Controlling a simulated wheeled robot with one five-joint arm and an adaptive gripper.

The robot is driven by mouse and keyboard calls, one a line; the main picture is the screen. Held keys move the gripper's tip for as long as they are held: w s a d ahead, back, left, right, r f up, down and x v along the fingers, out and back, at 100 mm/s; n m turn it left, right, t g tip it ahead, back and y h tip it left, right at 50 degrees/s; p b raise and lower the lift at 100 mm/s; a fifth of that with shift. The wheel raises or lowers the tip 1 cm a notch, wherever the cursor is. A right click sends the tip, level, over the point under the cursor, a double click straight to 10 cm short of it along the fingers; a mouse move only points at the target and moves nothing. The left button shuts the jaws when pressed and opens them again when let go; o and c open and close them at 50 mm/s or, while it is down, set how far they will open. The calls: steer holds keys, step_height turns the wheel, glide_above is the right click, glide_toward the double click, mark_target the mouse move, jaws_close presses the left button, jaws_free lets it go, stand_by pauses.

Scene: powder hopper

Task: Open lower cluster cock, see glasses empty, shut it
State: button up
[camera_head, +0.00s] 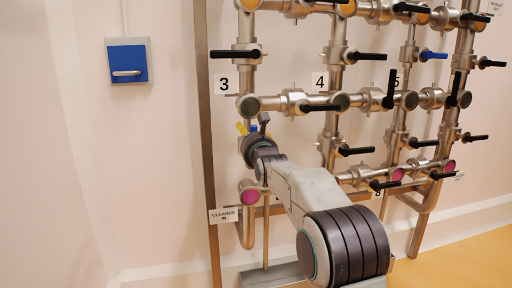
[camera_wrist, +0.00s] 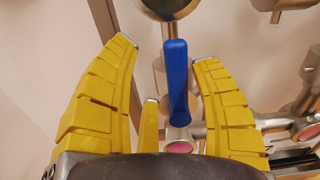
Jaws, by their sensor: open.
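A blue cock lever (camera_wrist: 177,82) stands upright between the spread yellow fingers of my gripper (camera_wrist: 167,52) in the wrist view, with gaps on both sides. It looks roughly in line with the pipe behind it. In the head view my gripper (camera_head: 251,130) is at the left column of pipes, below label 3, and mostly hides this cock. A dark round glass (camera_head: 250,104) is just above it and a magenta glass (camera_head: 249,197) below. Other dark glasses (camera_head: 342,101) and magenta glasses (camera_head: 396,174) sit along the pipework. Any contents behind them are hard to tell.
Several black levers (camera_head: 235,54) stick out from the pipes near my arm. Another blue lever (camera_head: 434,55) is at upper right. A "cleaned in" sign (camera_head: 224,215) hangs at lower left. A blue wall box (camera_head: 128,64) is on the left wall, with clear wall below.

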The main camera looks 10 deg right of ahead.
steer(key=s, duration=1)
steer(key=shift+s, duration=0.15)
steer(key=shift+r, duration=0.15)
